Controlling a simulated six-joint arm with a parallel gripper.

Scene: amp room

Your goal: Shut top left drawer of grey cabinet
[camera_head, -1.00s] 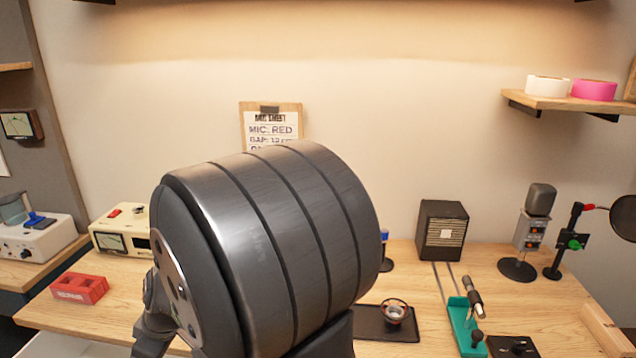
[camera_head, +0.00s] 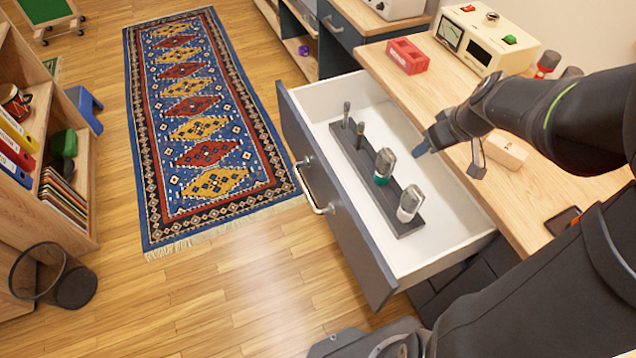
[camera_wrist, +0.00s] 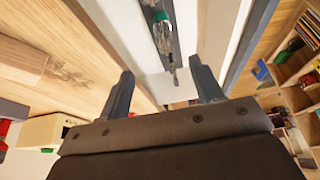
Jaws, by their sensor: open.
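The open drawer (camera_head: 350,225) has a grey-blue front, white inside walls and a metal bar handle (camera_head: 312,190). It is pulled far out from under the wooden desk top. My gripper (camera_head: 448,158) is open and empty, above the inner side of the drawer near the desk edge. In the wrist view my gripper's two fingers (camera_wrist: 163,82) stand apart. The drawer's front panel (camera_wrist: 252,42) is to the right.
Another closed drawer (camera_head: 338,28) is farther back. A patterned rug (camera_head: 205,130) and bare floor lie before the drawer. A wire bin (camera_head: 70,285) stands at left.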

